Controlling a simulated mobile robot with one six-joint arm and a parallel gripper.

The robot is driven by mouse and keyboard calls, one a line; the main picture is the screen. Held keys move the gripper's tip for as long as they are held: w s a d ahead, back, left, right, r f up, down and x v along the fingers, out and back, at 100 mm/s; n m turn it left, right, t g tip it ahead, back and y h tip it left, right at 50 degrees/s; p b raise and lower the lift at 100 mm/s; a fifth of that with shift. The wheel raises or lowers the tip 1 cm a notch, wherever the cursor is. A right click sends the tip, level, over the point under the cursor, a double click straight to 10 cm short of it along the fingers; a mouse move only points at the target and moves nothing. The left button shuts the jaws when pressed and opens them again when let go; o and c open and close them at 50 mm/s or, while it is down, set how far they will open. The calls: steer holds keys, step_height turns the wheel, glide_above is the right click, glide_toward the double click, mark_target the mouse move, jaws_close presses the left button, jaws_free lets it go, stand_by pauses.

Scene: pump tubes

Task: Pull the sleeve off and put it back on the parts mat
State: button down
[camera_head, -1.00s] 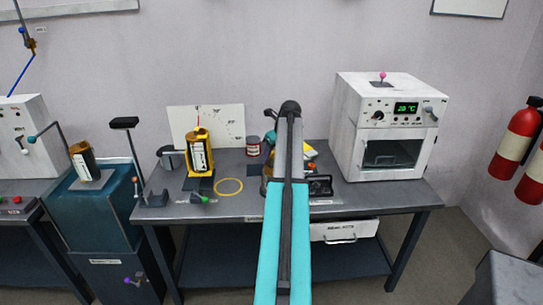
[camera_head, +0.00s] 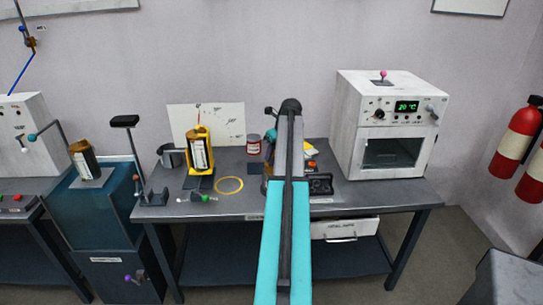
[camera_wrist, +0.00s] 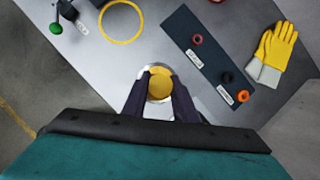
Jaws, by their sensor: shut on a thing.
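My gripper (camera_wrist: 160,88) points down at the bench in the wrist view, its dark fingers on both sides of an amber round piece (camera_wrist: 159,86). It is shut on this piece; I cannot tell whether it is the sleeve or what lies under it. A pale round rim shows around the fingers. The dark blue parts mat (camera_wrist: 214,58) lies up and right of my gripper, with a red ring (camera_wrist: 197,40), a black ring (camera_wrist: 227,77) and an orange ring (camera_wrist: 242,96) on it. In the head view my arm hides the fingers.
A yellow ring (camera_wrist: 120,22) lies flat on the bench, also seen in the head view (camera_head: 229,185). A yellow glove (camera_wrist: 277,50) lies beyond the mat. A white oven (camera_head: 390,125) stands at the right. A yellow stand (camera_head: 199,155) is at the left.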

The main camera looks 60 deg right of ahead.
steer(key=shift+r+p, duration=0.75)
stand_by(0.8)
steer(key=shift+r+p, duration=1.65)
steer(key=shift+r, duration=0.55)
steer(key=shift+f, duration=0.1)
